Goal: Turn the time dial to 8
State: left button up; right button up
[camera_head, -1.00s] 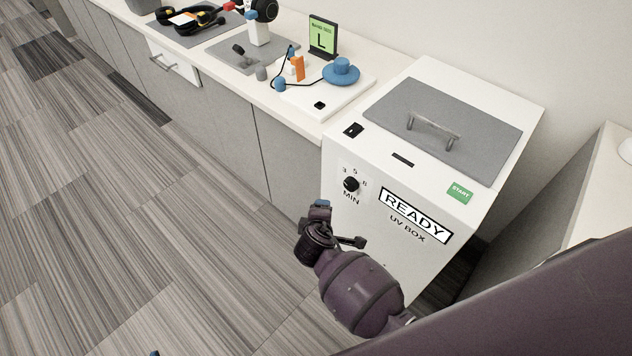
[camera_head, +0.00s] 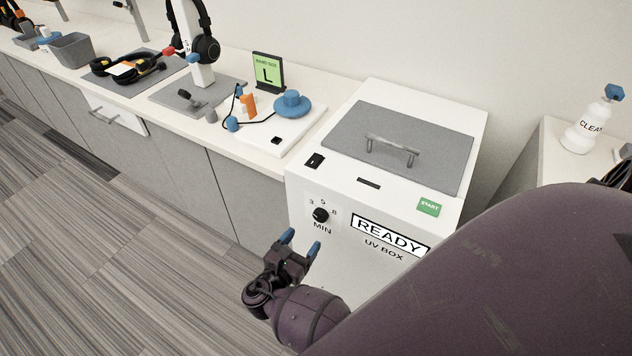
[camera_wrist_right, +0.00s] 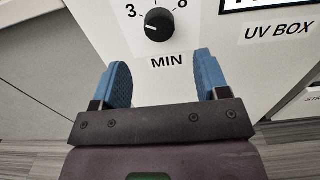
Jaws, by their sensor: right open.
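The time dial (camera_head: 320,215) is a small black knob on the front of the white UV box (camera_head: 300,250), with 3, 5, 8 and MIN printed around it. My right gripper (camera_head: 301,241) has blue fingertips, open and empty, just below and in front of the dial. In the right wrist view the gripper (camera_wrist_right: 162,80) has its fingers apart on either side below the dial, not touching it. My left gripper is not in view.
The box has a grey lid with a handle (camera_head: 392,148), a green START button (camera_head: 429,207) and a READY display (camera_head: 389,236). A counter to the left holds headphones (camera_head: 205,48) and a blue round part (camera_head: 291,104). A spray bottle (camera_head: 583,130) stands at right.

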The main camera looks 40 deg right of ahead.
aim_at(319, 219)
jog(key=x, duration=0.6)
jog(key=shift+w+d, duration=0.1)
jog(key=shift+d, duration=0.15)
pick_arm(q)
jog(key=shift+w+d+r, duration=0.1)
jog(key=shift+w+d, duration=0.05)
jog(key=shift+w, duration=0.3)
pick_arm(e)
jog(key=shift+w+d, duration=0.25)
jog(key=shift+d, duration=0.3)
jog(key=shift+c, duration=0.3)
jog(key=c, duration=0.8)
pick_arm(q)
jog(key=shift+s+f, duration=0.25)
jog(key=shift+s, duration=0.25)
pick_arm(e)
jog(key=shift+c, duration=0.2)
